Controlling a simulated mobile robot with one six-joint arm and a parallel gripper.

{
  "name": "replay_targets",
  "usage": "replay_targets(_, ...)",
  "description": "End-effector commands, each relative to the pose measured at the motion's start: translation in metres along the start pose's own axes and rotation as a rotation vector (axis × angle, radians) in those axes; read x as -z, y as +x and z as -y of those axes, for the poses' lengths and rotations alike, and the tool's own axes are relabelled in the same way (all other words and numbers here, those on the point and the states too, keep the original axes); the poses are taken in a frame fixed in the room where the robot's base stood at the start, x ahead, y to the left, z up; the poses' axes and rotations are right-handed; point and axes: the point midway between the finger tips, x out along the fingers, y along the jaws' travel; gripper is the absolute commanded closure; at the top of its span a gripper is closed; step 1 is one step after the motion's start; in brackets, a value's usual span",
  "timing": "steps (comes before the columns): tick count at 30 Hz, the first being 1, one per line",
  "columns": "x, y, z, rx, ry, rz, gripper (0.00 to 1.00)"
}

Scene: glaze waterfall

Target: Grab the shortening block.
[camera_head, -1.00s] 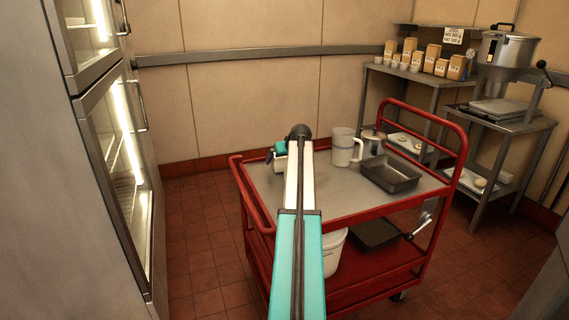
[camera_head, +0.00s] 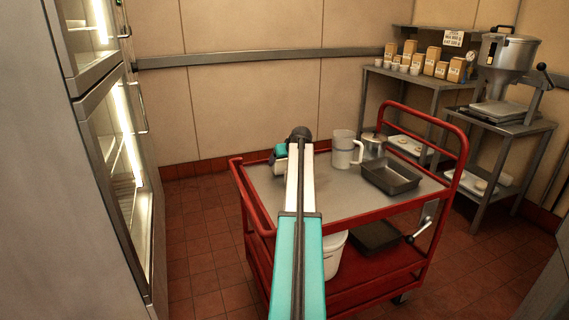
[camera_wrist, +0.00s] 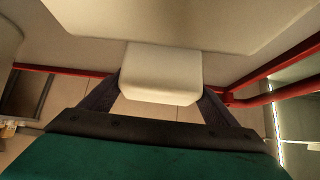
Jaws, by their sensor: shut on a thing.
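A pale, cream-coloured block with rounded edges, which I take as the shortening block (camera_wrist: 160,73), sits between the two dark fingers of my gripper (camera_wrist: 162,92) in the wrist view. The fingers touch its left and right sides, and the gripper is shut on it. In the head view, my arm reaches over the red cart (camera_head: 418,198). There, my arm hides the block and the fingers. I cannot tell whether the block touches the pale surface behind it in the wrist view.
On the cart top stand a clear pitcher (camera_head: 343,150), a metal pot (camera_head: 374,147) and a dark tray (camera_head: 391,178). A white bucket (camera_head: 334,254) is on its lower shelf. A lit glass-door cabinet (camera_head: 118,165) stands left. Floor between cabinet and cart is clear.

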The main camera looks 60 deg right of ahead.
Motion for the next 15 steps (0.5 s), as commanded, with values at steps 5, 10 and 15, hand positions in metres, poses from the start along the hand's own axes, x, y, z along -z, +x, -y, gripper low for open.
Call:
replay_targets(5,0.007,-0.006,0.0,-0.001,0.0,-0.003,0.54)
replay_targets(10,0.02,-0.019,-0.001,-0.001,0.0,-0.003,0.54)
replay_targets(15,0.038,-0.037,-0.001,-0.001,-0.001,-0.004,0.54)
